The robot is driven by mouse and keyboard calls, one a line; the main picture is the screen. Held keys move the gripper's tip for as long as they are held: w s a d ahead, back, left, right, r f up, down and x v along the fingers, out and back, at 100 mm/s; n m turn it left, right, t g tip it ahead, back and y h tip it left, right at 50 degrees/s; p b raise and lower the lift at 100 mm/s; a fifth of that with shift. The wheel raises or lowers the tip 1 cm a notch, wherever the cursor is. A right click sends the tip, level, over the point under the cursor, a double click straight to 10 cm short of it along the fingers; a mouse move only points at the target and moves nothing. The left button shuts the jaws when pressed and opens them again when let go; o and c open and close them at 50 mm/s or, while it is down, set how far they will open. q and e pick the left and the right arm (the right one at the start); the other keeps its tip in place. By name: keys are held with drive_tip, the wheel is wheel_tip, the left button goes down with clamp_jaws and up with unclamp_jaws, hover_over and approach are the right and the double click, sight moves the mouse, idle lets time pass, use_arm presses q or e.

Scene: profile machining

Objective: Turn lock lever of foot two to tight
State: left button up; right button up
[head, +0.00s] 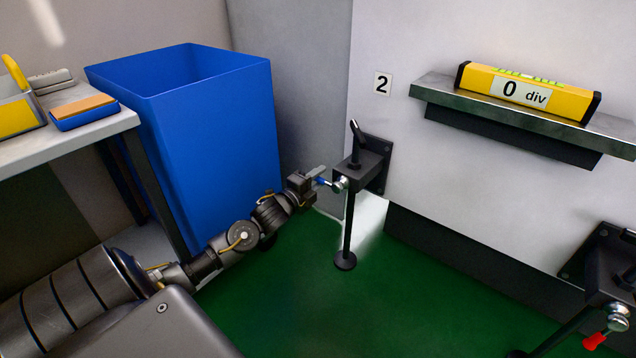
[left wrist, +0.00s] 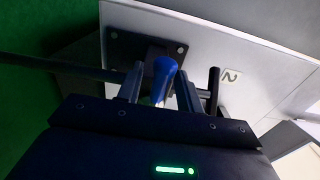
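Foot two (head: 372,163) is a dark bracket on the white machine wall beside the "2" label (head: 382,84), with a spindle going down to a round pad. Its lock lever has a silver hub (head: 340,184) and a blue grip (head: 322,181). My left gripper (head: 314,177) is at the lever. In the left wrist view, the blue grip (left wrist: 164,72) lies between the two fingers of my left gripper (left wrist: 160,82). A gap shows beside the grip, so the fingers look open around it. My right gripper is not in view.
A black handle (head: 357,132) stands up from the bracket close by. A blue bin (head: 215,120) and a workbench (head: 70,142) are at left. A shelf (head: 430,90) carries a yellow level (head: 525,92). Another foot with a red-gripped lever (head: 594,341) is at lower right.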

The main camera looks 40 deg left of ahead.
use_arm(q)
drive_tip(key=shift+c, duration=0.3)
clamp_jaws()
